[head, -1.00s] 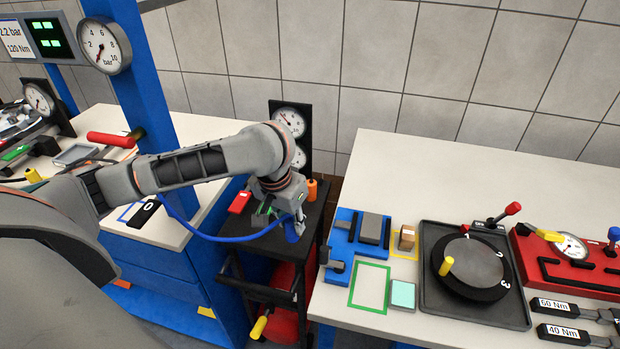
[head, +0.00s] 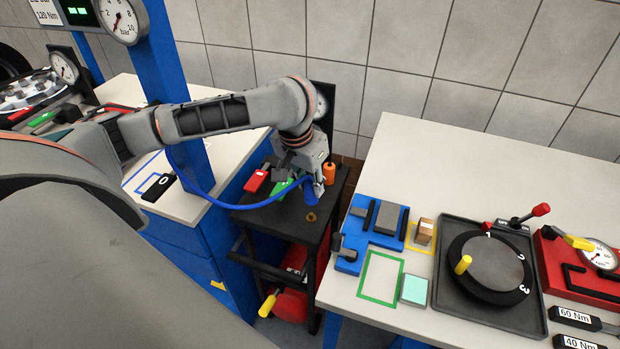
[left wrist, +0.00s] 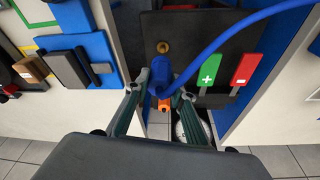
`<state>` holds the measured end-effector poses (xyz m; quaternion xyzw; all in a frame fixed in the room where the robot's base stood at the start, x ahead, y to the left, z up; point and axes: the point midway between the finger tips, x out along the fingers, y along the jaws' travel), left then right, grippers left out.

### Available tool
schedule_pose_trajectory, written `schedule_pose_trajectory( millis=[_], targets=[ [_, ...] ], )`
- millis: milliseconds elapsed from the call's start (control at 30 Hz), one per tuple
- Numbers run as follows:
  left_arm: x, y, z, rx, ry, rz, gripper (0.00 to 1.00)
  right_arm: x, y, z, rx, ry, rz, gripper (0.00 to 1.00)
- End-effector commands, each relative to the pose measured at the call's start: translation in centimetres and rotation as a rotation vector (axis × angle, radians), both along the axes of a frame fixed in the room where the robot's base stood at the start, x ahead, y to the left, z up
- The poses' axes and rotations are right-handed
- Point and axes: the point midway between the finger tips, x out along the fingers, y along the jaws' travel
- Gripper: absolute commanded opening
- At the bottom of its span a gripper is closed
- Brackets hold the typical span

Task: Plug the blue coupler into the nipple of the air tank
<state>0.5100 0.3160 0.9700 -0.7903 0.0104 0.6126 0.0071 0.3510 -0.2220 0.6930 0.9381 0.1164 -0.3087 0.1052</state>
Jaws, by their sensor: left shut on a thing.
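The blue coupler (head: 311,197) sits in my left gripper (head: 316,184), with the blue hose attached. The fingers are shut on it; the left wrist view shows the gripper (left wrist: 161,76) with a finger on each side of the coupler (left wrist: 160,70). The brass nipple (head: 310,217) stands on the black cart top, just nearer the front than the coupler in the head view. The nipple (left wrist: 163,47) appears uncovered and apart from the coupler. I cannot tell the coupler's exact height. The red air tank (head: 291,303) lies under the cart top. My right gripper is out of view.
The hose (head: 205,190) loops left past a blue post. A white bench with a blue fixture (head: 375,222) stands close right.

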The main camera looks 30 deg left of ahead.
Motion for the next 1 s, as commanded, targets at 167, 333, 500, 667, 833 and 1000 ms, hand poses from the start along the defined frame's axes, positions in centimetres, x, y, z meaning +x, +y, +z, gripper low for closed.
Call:
schedule_pose_trajectory(
  millis=[167, 333, 500, 667, 833, 1000],
  targets=[
    [-0.1, 0.0, -1.7, 0.000, 0.002, 0.001, 0.01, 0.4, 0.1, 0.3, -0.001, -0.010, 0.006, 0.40],
    [0.0, 0.0, -3.0, 0.000, 0.002, 0.000, 0.01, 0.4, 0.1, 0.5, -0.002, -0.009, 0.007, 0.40],
    [0.0, 0.0, -3.7, 0.000, 0.000, 0.000, 0.01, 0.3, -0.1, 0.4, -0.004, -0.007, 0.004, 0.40],
    [0.0, 0.0, -4.0, 0.000, -0.001, -0.001, 0.01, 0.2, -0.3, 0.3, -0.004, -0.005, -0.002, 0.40],
    [0.0, 0.0, -4.1, 0.000, -0.001, -0.001, 0.01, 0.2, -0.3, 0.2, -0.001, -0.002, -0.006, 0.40],
    [0.0, 0.0, -4.1, 0.000, -0.001, -0.001, 0.01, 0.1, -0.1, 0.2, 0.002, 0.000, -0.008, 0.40]
  ],
)
